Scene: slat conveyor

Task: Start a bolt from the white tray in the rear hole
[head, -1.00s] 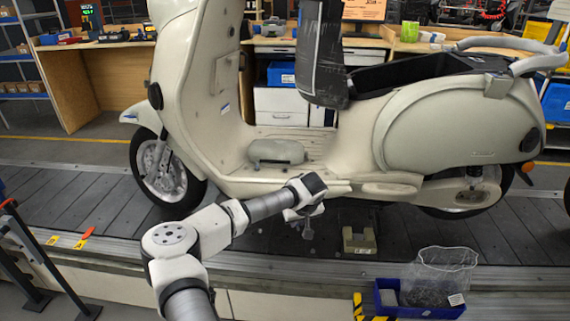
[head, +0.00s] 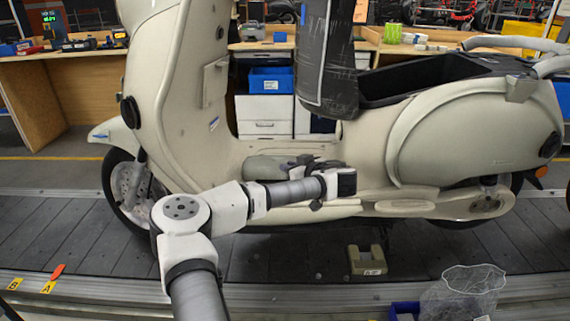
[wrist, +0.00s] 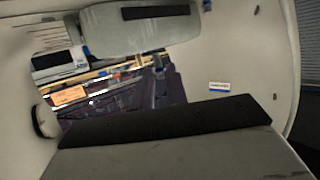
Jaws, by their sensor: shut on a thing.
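My gripper (head: 308,163) is at the scooter's (head: 440,145) footboard, beside a grey rounded block (head: 268,168) that lies there. My forearm hides part of the block and much of the gripper. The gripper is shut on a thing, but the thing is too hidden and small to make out. In the wrist view, pale scooter bodywork (wrist: 225,50) surrounds an opening onto the workbench. A broad grey form with a black top fills the bottom of that view. I cannot make out the white tray, a loose bolt or the rear hole.
The scooter stands on the dark slat conveyor (head: 60,225). A beige notched block (head: 367,262) sits on the slats. At the front right are a blue bin (head: 404,309) and a clear mesh-like container (head: 465,293). A workbench (head: 60,95) stands behind.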

